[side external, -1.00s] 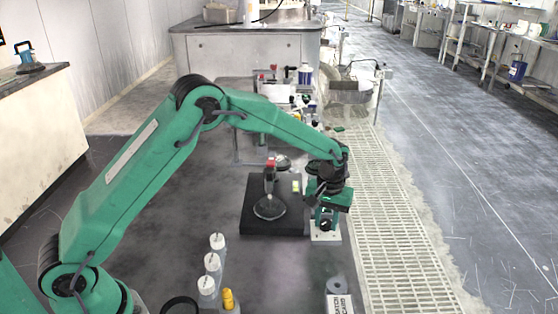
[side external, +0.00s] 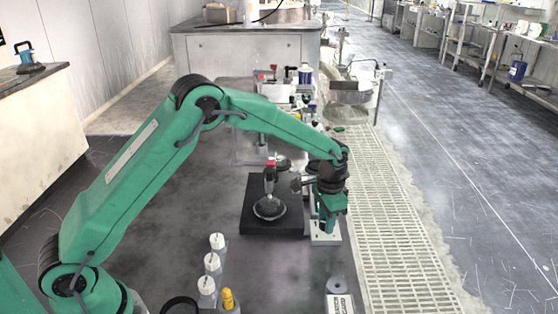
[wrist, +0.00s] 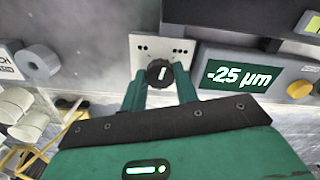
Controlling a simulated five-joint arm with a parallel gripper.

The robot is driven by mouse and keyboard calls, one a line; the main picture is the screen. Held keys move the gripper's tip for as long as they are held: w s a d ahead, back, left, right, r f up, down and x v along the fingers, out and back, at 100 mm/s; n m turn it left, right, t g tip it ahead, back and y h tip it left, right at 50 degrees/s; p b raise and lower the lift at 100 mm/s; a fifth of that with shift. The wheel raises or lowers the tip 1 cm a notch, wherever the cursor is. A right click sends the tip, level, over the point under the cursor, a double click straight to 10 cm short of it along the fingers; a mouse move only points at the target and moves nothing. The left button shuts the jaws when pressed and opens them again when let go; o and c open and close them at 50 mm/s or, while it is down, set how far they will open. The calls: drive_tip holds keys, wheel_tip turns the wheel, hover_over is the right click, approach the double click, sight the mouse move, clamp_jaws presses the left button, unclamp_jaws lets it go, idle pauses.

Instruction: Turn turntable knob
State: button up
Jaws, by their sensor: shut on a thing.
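The turntable knob (wrist: 160,74) is small, round and black with a white pointer mark. It sits on a white plate (wrist: 143,47) in the wrist view, and the mark runs nearly upright in that picture. My gripper (wrist: 160,84) has its two green fingers on either side of the knob and is shut on it. In the side external view my gripper (side external: 327,228) points down at the white plate (side external: 332,239), and it hides the knob there.
A black platform (side external: 258,227) with a round fixture (side external: 269,207) stands left of my gripper. Several white-capped bottles (side external: 212,263) stand nearer the camera. A display (wrist: 240,76) reading -25 µm sits beside the plate. A grey roll (wrist: 38,62) lies on the other side.

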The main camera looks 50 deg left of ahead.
drive_tip(key=m, duration=0.6)
drive_tip(key=shift+r, duration=0.15)
drive_tip(key=shift+m, duration=0.3)
drive_tip(key=o, duration=1)
drive_tip(key=shift+r, duration=3.8)
drive_tip(key=shift+r, duration=0.15)
